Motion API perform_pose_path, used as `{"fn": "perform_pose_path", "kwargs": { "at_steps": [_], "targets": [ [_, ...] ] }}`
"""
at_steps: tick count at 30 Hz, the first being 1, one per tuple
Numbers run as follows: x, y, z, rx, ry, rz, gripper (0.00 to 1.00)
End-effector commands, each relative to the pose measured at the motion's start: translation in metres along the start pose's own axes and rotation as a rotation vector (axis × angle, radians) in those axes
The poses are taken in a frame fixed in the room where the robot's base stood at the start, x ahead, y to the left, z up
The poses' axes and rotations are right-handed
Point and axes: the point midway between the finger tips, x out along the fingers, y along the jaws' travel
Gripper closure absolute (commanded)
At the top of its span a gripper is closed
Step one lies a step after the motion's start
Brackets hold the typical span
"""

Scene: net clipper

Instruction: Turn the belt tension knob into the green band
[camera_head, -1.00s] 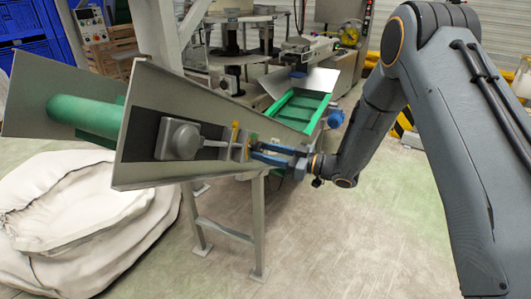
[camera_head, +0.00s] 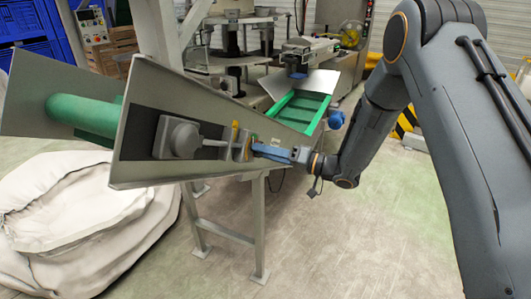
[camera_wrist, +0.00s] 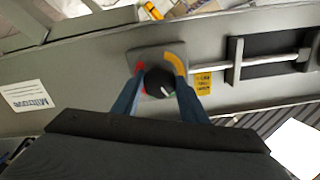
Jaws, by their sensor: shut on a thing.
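The black round belt tension knob (camera_wrist: 158,82) sits on a grey plate on the conveyor's side, in the middle of the wrist view. Its dial shows red on the left, a yellow arc (camera_wrist: 178,63) at the upper right and a small patch of green at the lower right, partly covered. I cannot clearly tell where the pointer stands. My gripper (camera_wrist: 158,88) has its two blue fingers on either side of the knob, shut on it. In the head view my gripper (camera_head: 256,149) reaches in from the right to the conveyor's side; the knob is hidden there.
A slot with a metal tensioner rod (camera_wrist: 275,60) lies right of the knob, beside a yellow label (camera_wrist: 203,83). A green tray (camera_head: 300,108) stands behind. The floor at front right is clear.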

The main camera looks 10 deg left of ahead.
Motion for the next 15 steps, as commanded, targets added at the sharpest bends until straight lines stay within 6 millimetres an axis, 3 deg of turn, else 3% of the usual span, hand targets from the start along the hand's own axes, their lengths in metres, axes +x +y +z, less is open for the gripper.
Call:
{"fn": "perform_pose_path", "kwargs": {
  "at_steps": [15],
  "targets": [
    [-0.0003, -0.001, -0.0012, 0.382, 0.002, 0.0, 0.83]
  ]
}}
